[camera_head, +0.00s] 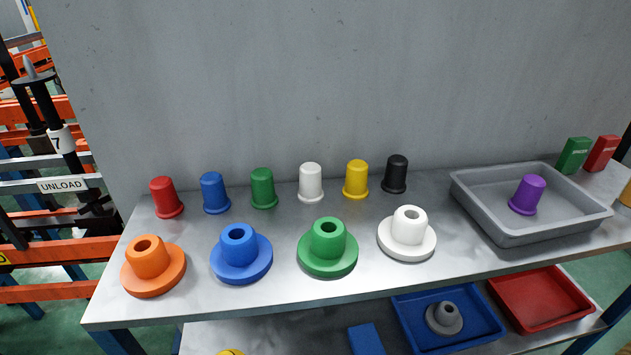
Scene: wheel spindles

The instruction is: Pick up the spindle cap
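A row of spindle caps stands along the back of the grey bench, against the wall: red (165,197), blue (214,193), green (263,188), white (310,182), yellow (356,179) and black (396,174). All stand upright with closed tops. A purple cap (527,195) stands inside the grey tray (480,213) at the right. In front of the row are wide-flanged pieces with open tops: orange (153,266), blue (241,254), green (328,248) and white (407,234). Neither of my grippers can be made out.
A green box (574,155) and a red box (602,153) stand behind the tray. The lower shelf holds a blue bin (447,319) with a grey flanged piece (444,318) and a red bin (541,299). Orange racking with an UNLOAD sign (62,185) is at the left. The bench front strip is clear.

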